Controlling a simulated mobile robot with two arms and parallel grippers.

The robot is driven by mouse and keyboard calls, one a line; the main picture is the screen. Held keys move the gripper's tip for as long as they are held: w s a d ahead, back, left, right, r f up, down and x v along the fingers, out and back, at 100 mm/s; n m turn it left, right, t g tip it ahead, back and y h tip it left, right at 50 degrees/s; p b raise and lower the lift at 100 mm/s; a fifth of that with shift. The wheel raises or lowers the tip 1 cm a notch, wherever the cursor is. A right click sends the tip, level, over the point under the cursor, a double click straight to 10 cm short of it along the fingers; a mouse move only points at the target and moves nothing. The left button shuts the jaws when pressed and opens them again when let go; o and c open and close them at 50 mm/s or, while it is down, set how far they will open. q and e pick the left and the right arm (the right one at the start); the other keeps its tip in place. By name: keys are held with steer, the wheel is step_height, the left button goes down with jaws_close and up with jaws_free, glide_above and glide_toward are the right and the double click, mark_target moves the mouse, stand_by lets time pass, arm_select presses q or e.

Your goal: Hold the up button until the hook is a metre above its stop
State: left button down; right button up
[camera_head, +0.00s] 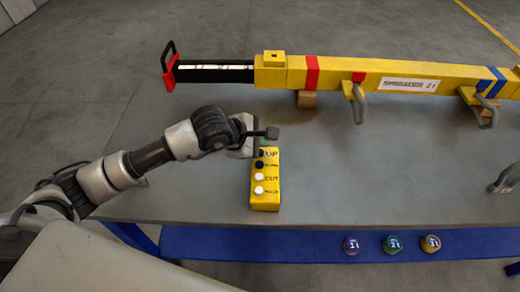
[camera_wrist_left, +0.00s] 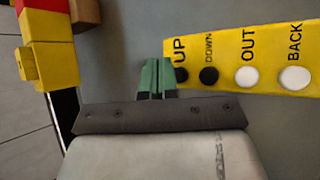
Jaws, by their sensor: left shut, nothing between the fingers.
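The yellow pendant (camera_head: 265,198) lies on the grey table in the head view. In the left wrist view the yellow pendant (camera_wrist_left: 218,77) shows labels UP, DOWN, OUT and BACK. The black UP button (camera_wrist_left: 181,74) is partly beside the green fingertips of my left gripper (camera_wrist_left: 157,70); I cannot tell whether they touch it. In the head view my left gripper (camera_head: 256,150) is over the pendant's UP end and hides that button. It is shut and empty. The crane hook and its stop cannot be made out. My right gripper is not in view.
A yellow spreader beam (camera_head: 330,75) with grey hooks lies across the back on wooden blocks (camera_head: 307,99). A grey metal piece (camera_head: 507,179) is at the right edge. Purple, green and yellow round pieces (camera_head: 393,244) sit on the blue front rail (camera_head: 300,240). The table's middle right is clear.

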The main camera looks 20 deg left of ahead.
arm_select(q)
steer(key=shift+r+p, duration=1)
steer(key=shift+r, duration=1.3)
stand_by(0.5)
